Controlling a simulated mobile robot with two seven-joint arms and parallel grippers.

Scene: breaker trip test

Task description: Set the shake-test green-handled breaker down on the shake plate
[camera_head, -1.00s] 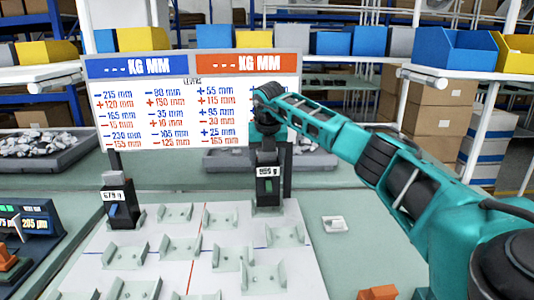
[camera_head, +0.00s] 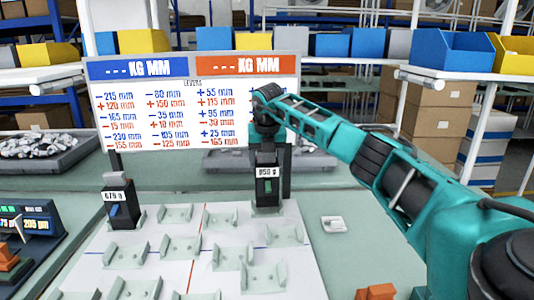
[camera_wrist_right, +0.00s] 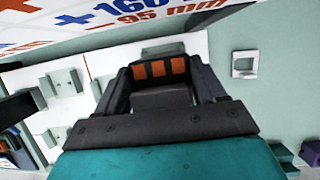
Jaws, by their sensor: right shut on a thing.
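The green-handled breaker (camera_head: 268,192) is a dark upright block with a small green handle and a white weight label, at the far right corner of the white plate (camera_head: 225,287). My right gripper (camera_head: 266,153) comes down from above and is shut on its top. In the right wrist view the gripper (camera_wrist_right: 160,82) shows from behind, with the breaker's grey top (camera_wrist_right: 160,98) between its fingers. I cannot tell whether the breaker's base touches the plate. My left gripper is not in view.
Several pale cradles (camera_head: 232,256) cover the plate. A sign board (camera_head: 196,100) rises behind. A small white piece (camera_head: 333,224) lies right of the plate, and an orange block (camera_head: 377,292) is nearer.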

